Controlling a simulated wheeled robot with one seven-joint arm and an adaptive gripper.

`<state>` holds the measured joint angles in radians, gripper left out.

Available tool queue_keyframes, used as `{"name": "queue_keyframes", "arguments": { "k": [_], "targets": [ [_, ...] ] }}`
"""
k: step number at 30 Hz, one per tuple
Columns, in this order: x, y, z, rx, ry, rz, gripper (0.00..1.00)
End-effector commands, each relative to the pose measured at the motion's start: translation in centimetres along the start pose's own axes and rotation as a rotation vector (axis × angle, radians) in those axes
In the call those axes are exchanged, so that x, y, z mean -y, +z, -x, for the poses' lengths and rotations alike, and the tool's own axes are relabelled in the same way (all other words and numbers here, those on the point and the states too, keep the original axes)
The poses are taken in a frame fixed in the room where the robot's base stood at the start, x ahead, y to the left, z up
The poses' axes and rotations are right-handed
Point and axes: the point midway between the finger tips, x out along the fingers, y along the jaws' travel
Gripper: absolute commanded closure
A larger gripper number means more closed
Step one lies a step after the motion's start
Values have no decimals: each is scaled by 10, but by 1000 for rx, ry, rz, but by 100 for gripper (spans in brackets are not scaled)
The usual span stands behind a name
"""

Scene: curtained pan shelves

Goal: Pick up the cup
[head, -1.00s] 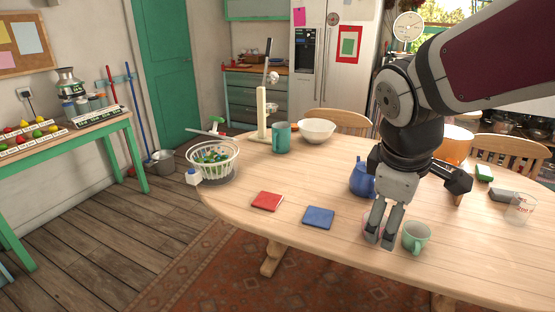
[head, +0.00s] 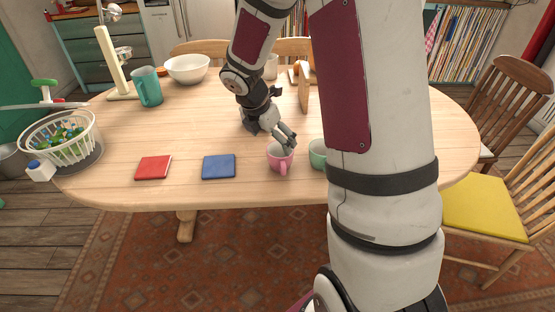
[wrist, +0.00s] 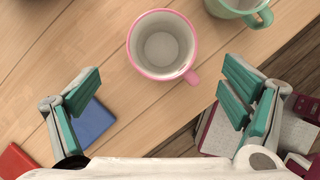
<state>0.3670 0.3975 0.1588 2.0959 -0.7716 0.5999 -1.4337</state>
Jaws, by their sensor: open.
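A pink cup (head: 280,163) stands upright on the wooden table near its front edge. In the wrist view the pink cup (wrist: 163,45) is seen from above, empty, with its handle toward the lower right. A pale green cup (head: 317,153) stands just right of it, partly hidden by my arm; the wrist view shows part of it at the top (wrist: 238,8). My gripper (head: 287,139) is open and empty, with its fingers just above and behind the pink cup in the head view. In the wrist view the fingers are spread wide, nearer the picture's bottom than the cup.
A blue booklet (head: 219,167) and a red booklet (head: 153,168) lie flat left of the cups. Chairs surround the right side. The table's left middle is clear.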

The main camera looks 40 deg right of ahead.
Motion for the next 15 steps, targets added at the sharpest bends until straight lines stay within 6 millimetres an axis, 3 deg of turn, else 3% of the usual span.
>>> {"name": "queue_keyframes", "arguments": {
  "k": [4, 15],
  "targets": [
    [0, 0, -24, -1, -1, -1, 8],
    [1, 0, -49, -1, 0, -1, 8]
  ]
}}
